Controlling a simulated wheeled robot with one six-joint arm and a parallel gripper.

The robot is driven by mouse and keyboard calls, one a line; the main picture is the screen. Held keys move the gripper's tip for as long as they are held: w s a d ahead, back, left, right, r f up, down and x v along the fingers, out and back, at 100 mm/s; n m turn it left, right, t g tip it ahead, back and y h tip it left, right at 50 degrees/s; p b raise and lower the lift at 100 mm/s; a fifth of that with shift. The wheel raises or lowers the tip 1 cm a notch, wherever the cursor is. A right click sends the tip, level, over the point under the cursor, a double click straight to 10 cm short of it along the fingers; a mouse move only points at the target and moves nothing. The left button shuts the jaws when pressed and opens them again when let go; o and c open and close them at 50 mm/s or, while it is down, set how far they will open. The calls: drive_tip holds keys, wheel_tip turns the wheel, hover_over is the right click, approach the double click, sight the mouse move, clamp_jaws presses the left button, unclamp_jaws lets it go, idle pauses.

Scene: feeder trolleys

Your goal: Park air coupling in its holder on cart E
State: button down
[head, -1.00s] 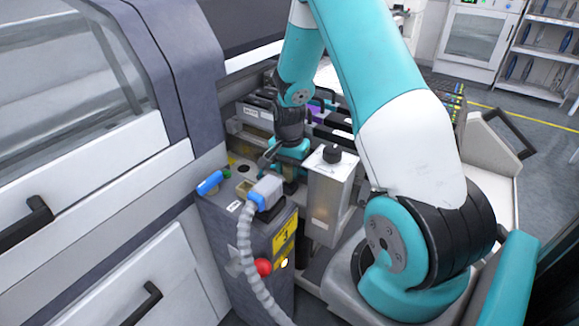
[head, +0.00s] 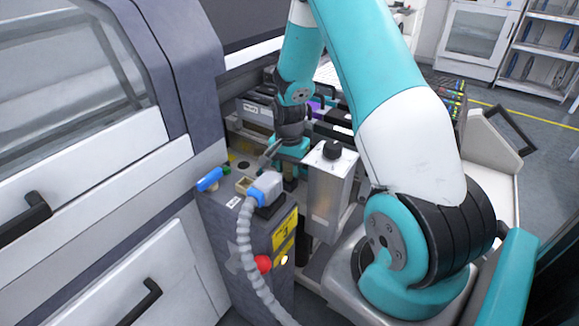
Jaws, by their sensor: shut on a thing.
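My gripper (head: 289,160) points down beside the left side of a steel box with a black knob (head: 333,185). It is shut on a small dark piece, most likely the air coupling, mostly hidden by the jaws and the box. A grey pedestal (head: 222,222) stands just in front and to the left. On its top are a blue piece with a green end (head: 209,180) and a grey plug with a blue collar (head: 264,188), which has a corrugated hose. I cannot make out the coupling's holder or a letter E on the cart.
The corrugated hose (head: 246,250) hangs down the pedestal's front, by a red button (head: 263,263) and yellow labels (head: 284,230). A grey and white machine (head: 110,180) fills the left. Feeders with dark handles (head: 330,130) stand behind my gripper. Open floor lies at the far right.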

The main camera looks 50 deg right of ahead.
drive_tip(key=shift+f+b, duration=0.6)
drive_tip(key=shift+f, duration=0.4)
drive_tip(key=c, duration=0.6)
unclamp_jaws()
drive_tip(key=shift+r, duration=0.1)
wheel_tip(320, 180, up, 17)
drive_tip(key=shift+r+p, duration=0.2)
drive_tip(key=shift+p, duration=0.25)
